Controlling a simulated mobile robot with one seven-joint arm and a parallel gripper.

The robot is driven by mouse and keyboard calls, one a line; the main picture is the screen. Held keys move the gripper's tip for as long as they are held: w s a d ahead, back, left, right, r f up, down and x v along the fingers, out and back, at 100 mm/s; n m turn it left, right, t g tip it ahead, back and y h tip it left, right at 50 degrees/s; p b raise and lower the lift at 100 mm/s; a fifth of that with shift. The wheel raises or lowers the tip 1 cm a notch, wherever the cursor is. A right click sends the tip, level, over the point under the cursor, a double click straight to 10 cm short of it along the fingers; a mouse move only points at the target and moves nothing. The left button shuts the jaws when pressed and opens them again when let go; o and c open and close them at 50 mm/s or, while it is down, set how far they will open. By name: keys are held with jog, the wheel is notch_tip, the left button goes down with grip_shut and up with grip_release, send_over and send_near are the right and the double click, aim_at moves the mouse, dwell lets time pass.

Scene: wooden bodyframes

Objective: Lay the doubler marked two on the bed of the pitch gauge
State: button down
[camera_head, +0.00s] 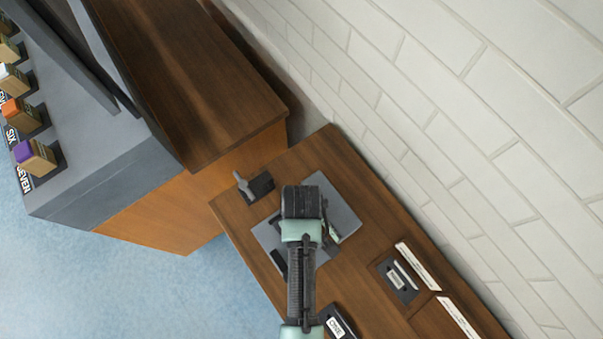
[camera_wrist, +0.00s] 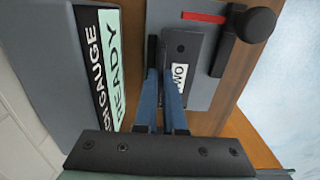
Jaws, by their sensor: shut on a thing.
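The doubler marked two (camera_wrist: 198,45) is a dark grey plate with a small hole and a white "TWO" label in the wrist view. My gripper (camera_wrist: 163,72) is shut on its edge, with the blue fingers beside the label. The doubler is over the grey bed of the pitch gauge (camera_wrist: 165,15); whether it touches the bed I cannot tell. A black block stands at its left. In the head view the bed (camera_head: 343,203) shows under my arm, which hides the doubler's grip.
A black knob with a lever (camera_wrist: 253,25) and a red strip stand at the bed's right. A sign (camera_wrist: 98,60) reading "GAUGE READY" is at left. In the head view, a plate marked "ONE" (camera_head: 338,322) and a dark holder (camera_head: 397,279) lie on the wooden table.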

jog(key=shift+f, duration=0.6)
jog(key=c, duration=1)
grip_release()
notch_tip(320, 180, up, 13)
jog(key=w+r+m+t, duration=0.2)
jog(key=w+r+t, duration=0.6)
jog(key=w+r, duration=0.65)
jog(key=w+r+m+t, duration=0.1)
jog(key=w+r+t, duration=0.25)
jog(key=r, duration=0.45)
jog(key=w+r+m+t, duration=0.15)
jog(key=w+r, duration=0.25)
jog(key=r, duration=0.4)
notch_tip(320, 180, up, 16)
jog(key=s+t, duration=0.1)
jog(key=t, duration=0.6)
jog(key=s+r+m+t, duration=0.1)
jog(key=s+r+t, duration=0.2)
jog(key=r, duration=0.6)
jog(key=s+r+m+t, duration=0.1)
jog(key=s+r+t, duration=0.3)
jog(key=s+r, duration=0.4)
notch_tip(320, 180, up, 2)
jog(key=shift+s+m, duration=0.25)
jog(key=shift+m, duration=0.1)
